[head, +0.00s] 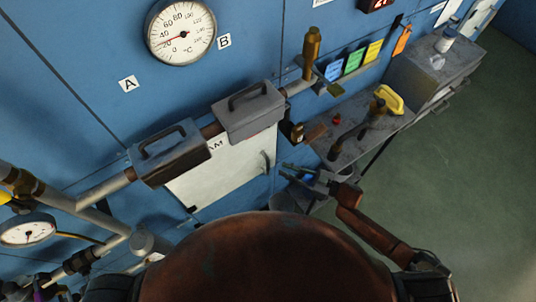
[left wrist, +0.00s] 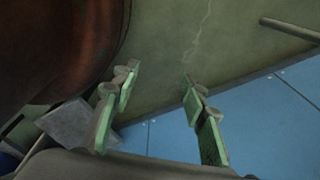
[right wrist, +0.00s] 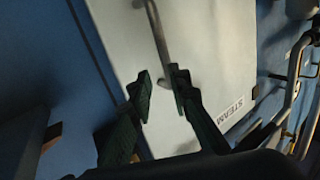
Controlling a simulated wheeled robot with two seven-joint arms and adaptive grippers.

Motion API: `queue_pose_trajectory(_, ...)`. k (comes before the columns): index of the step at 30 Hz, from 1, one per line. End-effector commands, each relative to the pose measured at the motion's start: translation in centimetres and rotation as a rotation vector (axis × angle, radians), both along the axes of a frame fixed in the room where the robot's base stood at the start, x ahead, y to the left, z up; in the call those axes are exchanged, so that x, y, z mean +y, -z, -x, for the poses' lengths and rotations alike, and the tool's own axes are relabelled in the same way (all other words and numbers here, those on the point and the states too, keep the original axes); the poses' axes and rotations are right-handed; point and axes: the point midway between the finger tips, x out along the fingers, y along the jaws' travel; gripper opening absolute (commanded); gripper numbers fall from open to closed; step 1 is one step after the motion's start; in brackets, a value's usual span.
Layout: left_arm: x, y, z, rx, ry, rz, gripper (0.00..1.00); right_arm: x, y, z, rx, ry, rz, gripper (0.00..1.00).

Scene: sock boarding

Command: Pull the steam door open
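The steam door (head: 225,172) is a white panel low on the blue wall, and part of its label shows. It looks shut against the wall. Its grey bar handle (head: 266,162) is near the right edge. My right gripper (head: 286,173) is just right of the handle. In the right wrist view, the right gripper (right wrist: 160,78) is open, with the lower end of the handle (right wrist: 158,35) appearing between its fingertips; contact cannot be told. My left gripper (left wrist: 160,80) is open and empty above the green floor, out of the head view.
Two grey boxes with handles (head: 250,112) sit on a pipe above the door. A round gauge (head: 181,31) is higher up. A grey bench (head: 375,125) with a yellow-handled tool (head: 388,99) stands to the right. The green floor (head: 470,130) is clear.

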Motion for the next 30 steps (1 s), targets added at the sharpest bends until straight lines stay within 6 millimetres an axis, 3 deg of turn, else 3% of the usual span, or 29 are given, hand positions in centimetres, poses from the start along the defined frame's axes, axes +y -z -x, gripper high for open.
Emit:
queue_pose_trajectory(4, 0.0, 0.1, 0.5, 0.006, -0.001, 0.000, 0.40, 1.4, -0.9, 0.4, -0.003, -0.033, -0.015, 0.17)
queue_pose_trajectory(13, 0.2, 0.0, 4.1, 0.050, -0.009, -0.003, 0.40, 5.5, -0.9, -1.5, -0.005, -0.027, -0.014, 0.17)
queue_pose_trajectory(21, 0.1, 0.0, 2.4, 0.029, -0.006, -0.001, 0.40, 7.5, -0.8, -2.3, -0.005, -0.028, -0.011, 0.17)
queue_pose_trajectory(25, 0.0, -0.1, 1.1, 0.011, -0.003, 0.000, 0.40, 7.7, -0.8, -2.4, -0.005, -0.029, -0.011, 0.17)
queue_pose_trajectory(30, 0.0, -0.1, 1.0, 0.010, -0.003, 0.000, 0.40, 7.6, -0.8, -2.4, -0.004, -0.029, -0.012, 0.15)
